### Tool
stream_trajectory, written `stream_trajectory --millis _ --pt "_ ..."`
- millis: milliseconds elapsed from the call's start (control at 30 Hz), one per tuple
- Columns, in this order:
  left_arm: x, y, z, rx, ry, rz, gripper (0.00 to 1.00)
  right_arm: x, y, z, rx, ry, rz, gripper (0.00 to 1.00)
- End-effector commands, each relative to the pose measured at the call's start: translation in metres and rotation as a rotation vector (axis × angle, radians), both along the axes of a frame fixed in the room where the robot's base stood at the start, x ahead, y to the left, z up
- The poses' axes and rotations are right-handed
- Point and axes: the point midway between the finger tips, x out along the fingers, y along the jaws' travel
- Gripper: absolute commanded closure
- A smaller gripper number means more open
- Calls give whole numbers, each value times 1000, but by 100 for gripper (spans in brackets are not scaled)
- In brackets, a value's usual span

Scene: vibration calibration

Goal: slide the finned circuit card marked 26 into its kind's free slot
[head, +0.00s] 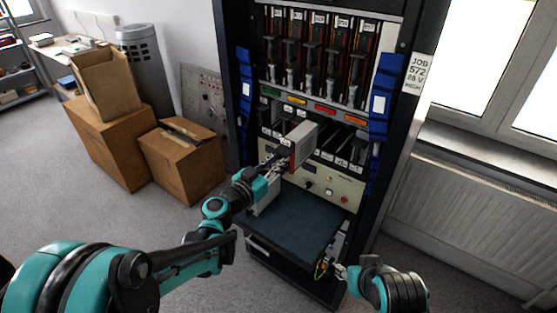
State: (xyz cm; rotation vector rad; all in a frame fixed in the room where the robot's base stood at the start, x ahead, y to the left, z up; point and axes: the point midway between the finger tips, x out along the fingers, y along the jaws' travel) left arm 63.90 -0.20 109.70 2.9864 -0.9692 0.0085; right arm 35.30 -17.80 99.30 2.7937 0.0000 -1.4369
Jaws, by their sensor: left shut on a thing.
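My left gripper (277,165) is shut on a grey-white card (305,140) with a red strip along one edge. It holds the card in front of the rack's lower row of slots (343,150). No number can be read on the card, and its far end overlaps the slots, so I cannot tell whether it has entered one. The lower row shows dark gaps with small white labels. My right gripper (340,268) is low at the right front of the rack, beside the dark shelf; its fingers are too small to judge.
The upper row of the rack holds several upright cards (313,60). Coloured tags sit below them, and blue strips (384,95) flank the rack. A dark pull-out shelf (295,222) is below the slots, largely bare. Cardboard boxes (185,160) stand to the left.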

Motion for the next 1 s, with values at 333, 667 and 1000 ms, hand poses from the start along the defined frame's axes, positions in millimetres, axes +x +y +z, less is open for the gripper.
stream_trajectory --millis 333,667,1000 --pt "11 -9 0 0 0 -1 100 0 0 -2 0 0 0 60" --pt "22 -16 0 0 0 0 100 0 0 -3 0 0 0 60" --pt "34 -25 -1 0 0 -1 100 0 0 -5 0 0 0 60"
